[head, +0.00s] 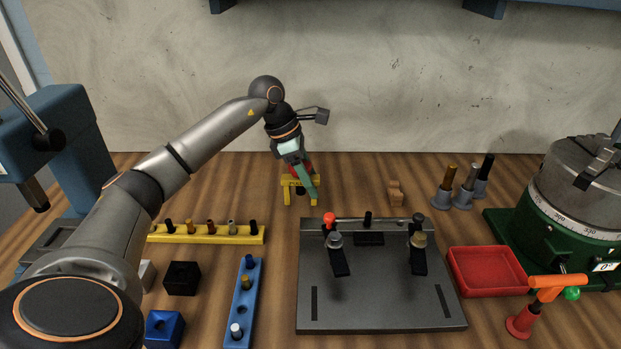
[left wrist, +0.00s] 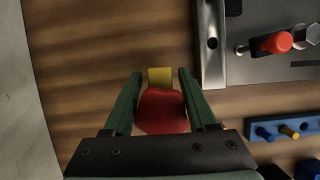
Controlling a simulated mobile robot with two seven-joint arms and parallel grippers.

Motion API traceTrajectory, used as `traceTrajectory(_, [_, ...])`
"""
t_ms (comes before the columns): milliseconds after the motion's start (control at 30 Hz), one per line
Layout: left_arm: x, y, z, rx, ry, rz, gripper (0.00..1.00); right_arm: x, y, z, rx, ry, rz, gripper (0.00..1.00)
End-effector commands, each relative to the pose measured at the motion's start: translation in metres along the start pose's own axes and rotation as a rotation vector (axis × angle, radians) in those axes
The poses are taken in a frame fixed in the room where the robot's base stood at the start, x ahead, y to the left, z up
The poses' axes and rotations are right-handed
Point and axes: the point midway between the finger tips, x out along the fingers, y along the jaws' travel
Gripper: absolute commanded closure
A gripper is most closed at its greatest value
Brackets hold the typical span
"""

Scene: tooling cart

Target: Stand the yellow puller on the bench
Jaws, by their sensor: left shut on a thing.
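The yellow puller (head: 287,187) is a small yellow bracket with two legs, seen in the head view near the back of the bench (head: 345,170). Its legs point down and it looks roughly upright; I cannot tell whether the feet touch the wood. A red part sits at its top. My left gripper (head: 304,184) comes down over it from behind and is shut on it. In the left wrist view the red part (left wrist: 162,112) lies between the green fingers of the left gripper (left wrist: 159,76), with a yellow end (left wrist: 160,77) beyond it. My right gripper is not in view.
A dark fixture plate (head: 375,290) with clamps lies in front. A yellow rack (head: 208,234) and a blue rack (head: 242,305) stand to the left. A small wooden block (head: 395,193), several tool holders (head: 463,190), a red tray (head: 487,271) and a green rotary table (head: 580,210) are to the right.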

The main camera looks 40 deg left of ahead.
Motion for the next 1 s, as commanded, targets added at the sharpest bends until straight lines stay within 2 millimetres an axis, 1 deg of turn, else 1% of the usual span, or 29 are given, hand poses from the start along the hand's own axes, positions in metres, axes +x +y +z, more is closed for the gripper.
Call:
traceTrajectory(567, [0.01,0.0,-0.004,0.0,-0.002,0.002,1.0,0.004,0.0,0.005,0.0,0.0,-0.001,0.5])
traceTrajectory(933, [0.016,0.0,-0.007,0.0,-0.003,0.002,1.0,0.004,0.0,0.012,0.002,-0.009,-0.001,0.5])
traceTrajectory(967, [0.016,0.001,-0.006,0.0,-0.003,0.002,0.4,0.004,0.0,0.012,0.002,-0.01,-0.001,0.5])
traceTrajectory(1000, [0.015,0.001,-0.006,0.0,-0.003,0.002,0.36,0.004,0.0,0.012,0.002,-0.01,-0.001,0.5])
